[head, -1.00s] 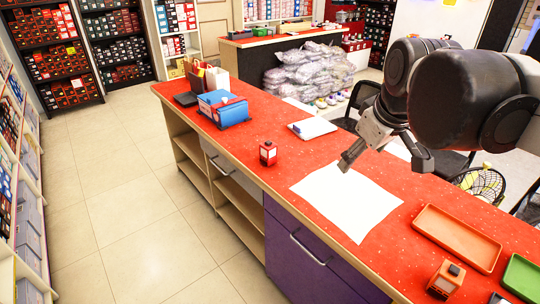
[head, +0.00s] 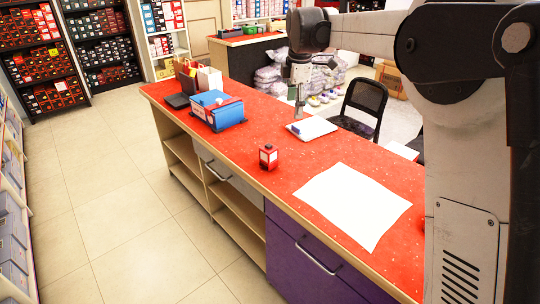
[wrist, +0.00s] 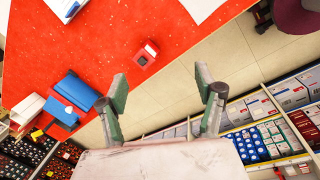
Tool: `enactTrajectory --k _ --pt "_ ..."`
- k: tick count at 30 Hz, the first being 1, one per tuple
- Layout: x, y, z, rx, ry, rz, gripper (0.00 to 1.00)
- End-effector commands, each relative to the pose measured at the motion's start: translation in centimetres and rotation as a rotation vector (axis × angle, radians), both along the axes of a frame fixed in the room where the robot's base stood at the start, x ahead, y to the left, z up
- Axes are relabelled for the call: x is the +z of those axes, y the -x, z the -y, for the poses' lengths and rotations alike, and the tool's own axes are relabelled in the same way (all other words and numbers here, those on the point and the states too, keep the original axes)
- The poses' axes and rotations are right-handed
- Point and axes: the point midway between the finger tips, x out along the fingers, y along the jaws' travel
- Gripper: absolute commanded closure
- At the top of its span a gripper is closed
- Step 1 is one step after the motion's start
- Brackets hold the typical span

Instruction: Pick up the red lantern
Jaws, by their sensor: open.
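The red lantern (head: 268,157) is small and boxy with a dark top. It stands upright on the red counter (head: 285,190) near its front edge, left of a white sheet in the head view. In the wrist view the red lantern (wrist: 147,52) shows beyond the fingertips, between them in the picture. My gripper (wrist: 160,88) is open and empty, with its two green-grey fingers spread apart. In the head view my gripper (head: 299,108) hangs over the far side of the counter, behind and apart from the lantern.
A blue box (head: 217,110) stands farther along the counter, with bags (head: 210,79) behind it. A flat white item (head: 311,128) lies near the far edge. The white sheet (head: 355,204) lies flat. A black chair (head: 364,102) stands behind the counter. Counter around the lantern is clear.

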Motion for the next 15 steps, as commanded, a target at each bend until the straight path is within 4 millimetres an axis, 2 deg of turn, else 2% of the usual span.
enactTrajectory --k 1,6,10,15 --pt "-1.3 -1.4 -1.0 0.059 0.011 -0.013 0.33" --pt "-5.2 -4.8 -3.9 0.264 0.044 -0.059 0.33" --pt "-8.3 -6.7 -6.0 0.412 0.064 -0.093 0.33" --pt "-11.6 -8.1 -7.9 0.556 0.078 -0.125 0.33"
